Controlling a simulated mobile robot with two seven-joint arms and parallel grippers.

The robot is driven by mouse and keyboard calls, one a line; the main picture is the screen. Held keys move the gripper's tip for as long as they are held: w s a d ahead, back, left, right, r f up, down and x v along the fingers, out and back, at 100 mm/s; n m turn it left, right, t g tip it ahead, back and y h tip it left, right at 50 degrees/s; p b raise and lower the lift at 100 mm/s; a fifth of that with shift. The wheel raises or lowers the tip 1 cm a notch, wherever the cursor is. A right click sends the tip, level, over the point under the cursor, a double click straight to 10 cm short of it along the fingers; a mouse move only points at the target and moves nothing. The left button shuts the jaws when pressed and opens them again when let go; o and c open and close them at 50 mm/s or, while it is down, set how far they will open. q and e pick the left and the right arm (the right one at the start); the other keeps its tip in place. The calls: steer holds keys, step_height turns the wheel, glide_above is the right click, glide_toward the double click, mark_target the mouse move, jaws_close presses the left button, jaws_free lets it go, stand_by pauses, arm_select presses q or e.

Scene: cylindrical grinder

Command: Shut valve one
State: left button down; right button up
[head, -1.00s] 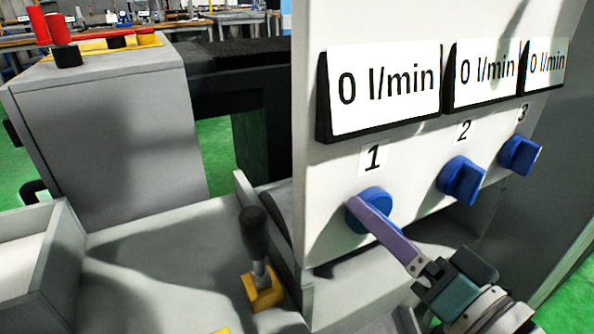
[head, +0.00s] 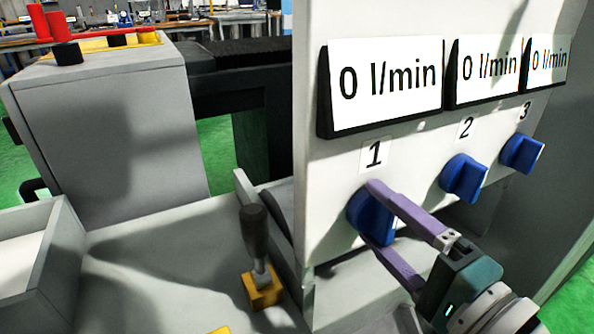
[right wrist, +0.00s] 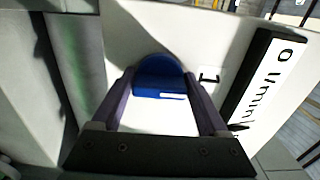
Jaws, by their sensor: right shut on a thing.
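Valve one is a blue round knob (head: 369,214) with a raised grip bar, on the pale panel below the label "1" (head: 375,153). My right gripper (head: 374,213) has its purple fingers on either side of the knob, one above and one below in the head view, and is shut on it. In the right wrist view the knob (right wrist: 160,80) sits between the two fingertips (right wrist: 160,84). The display above valve one (head: 388,86) reads 0 l/min. My left gripper is not in view.
Blue valves two (head: 463,180) and three (head: 522,154) sit to the right on the same panel, under displays (head: 485,72) (head: 547,62) reading 0 l/min. A black-handled lever (head: 255,240) on a yellow base stands left of the panel. A grey tray (head: 45,255) is at the far left.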

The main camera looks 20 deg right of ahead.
steer(key=shift+m, duration=0.3)
steer(key=o, duration=1.2)
steer(key=shift+o, duration=0.2)
steer(key=s, duration=1)
steer(key=shift+d, duration=0.4)
